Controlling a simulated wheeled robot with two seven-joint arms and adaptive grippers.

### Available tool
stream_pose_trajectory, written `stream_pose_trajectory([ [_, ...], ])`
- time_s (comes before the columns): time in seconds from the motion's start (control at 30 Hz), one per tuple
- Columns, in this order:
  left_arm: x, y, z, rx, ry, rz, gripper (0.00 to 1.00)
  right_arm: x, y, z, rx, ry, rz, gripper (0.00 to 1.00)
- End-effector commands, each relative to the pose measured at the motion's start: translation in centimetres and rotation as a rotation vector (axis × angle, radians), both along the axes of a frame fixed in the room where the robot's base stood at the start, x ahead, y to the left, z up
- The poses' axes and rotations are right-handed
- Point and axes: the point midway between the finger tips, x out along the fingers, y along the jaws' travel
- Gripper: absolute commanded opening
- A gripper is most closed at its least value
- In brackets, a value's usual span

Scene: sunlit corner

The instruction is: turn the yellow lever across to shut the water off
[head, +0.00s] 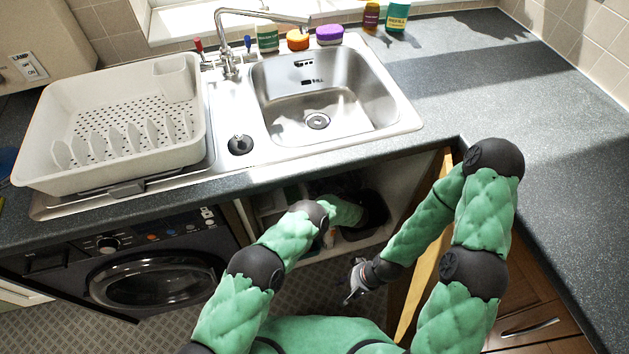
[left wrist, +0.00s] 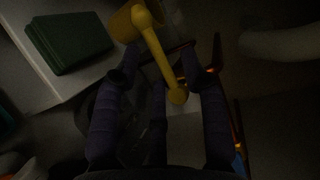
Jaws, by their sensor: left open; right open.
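The yellow lever (left wrist: 160,58) shows in the dim left wrist view. It slants from a rounded hub at the top down to a knobbed end, beside a dull yellow cylinder (left wrist: 122,24). My left gripper (left wrist: 165,72) is open, with its dark fingers on both sides of the lever's knobbed end. I cannot tell whether any finger touches it. In the head view my left arm reaches into the cupboard (head: 385,200) under the sink, and the lever is hidden there. My right gripper (head: 354,282) is open and empty in front of the cupboard.
A dark green box (left wrist: 68,42) sits on a pale shelf left of the lever. A pale pipe (left wrist: 280,42) is at the right. The open wooden cupboard door (head: 425,265) stands by my right arm. A washing machine (head: 155,270) is to the left.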

Motion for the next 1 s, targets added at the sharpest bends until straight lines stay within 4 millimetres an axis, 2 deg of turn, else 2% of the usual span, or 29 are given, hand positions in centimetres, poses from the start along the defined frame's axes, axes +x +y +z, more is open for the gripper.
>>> stream_pose_trajectory([
  [0.13, -0.4, -0.4, 0.1, 0.0, 0.0, -0.001, 0.43, 0.0, 0.0, 0.0, 0.0, 0.0, 0.0, 0.46],
  [0.27, -1.6, -1.5, 0.4, 0.0, 0.001, -0.003, 0.43, 0.0, 0.0, 0.0, 0.0, 0.0, 0.0, 0.46],
  [0.7, -7.6, -6.8, 1.8, 0.001, 0.0, -0.004, 0.43, 0.0, 0.0, 0.0, 0.0, 0.0, 0.0, 0.46],
  [1.0, -8.9, -7.8, 2.1, 0.0, 0.0, 0.0, 0.43, 0.0, 0.0, 0.0, 0.0, 0.0, 0.0, 0.46],
])
